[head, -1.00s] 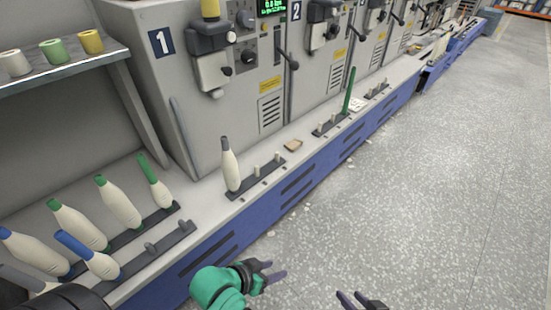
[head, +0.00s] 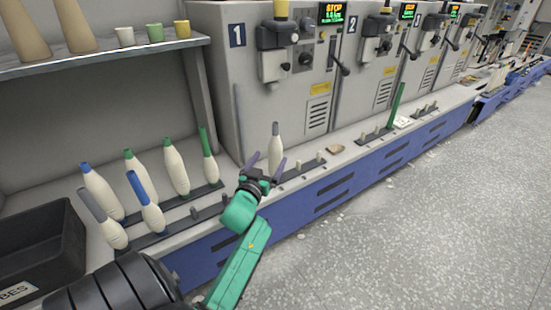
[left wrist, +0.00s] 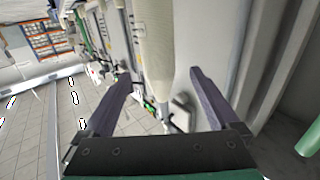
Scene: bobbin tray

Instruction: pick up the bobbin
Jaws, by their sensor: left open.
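A cream bobbin (head: 275,147) with a grey top stands upright on the peg rail in front of machine 1. My left gripper (head: 266,162) is open just in front of it, with its purple-grey fingers pointing at it. In the left wrist view the bobbin (left wrist: 155,35) shows large, between the two open fingers in the picture. I cannot tell whether its body is between the fingers or just beyond them. The fingers hide its lower part in the head view. My right gripper is not in view.
Several bobbins with green, blue and grey tops, such as a green-topped one (head: 175,168), stand on rails at the left. A black bin (head: 62,262) is at lower left. A shelf (head: 100,51) holds small coloured tubes. A green rod (head: 396,105) stands farther right.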

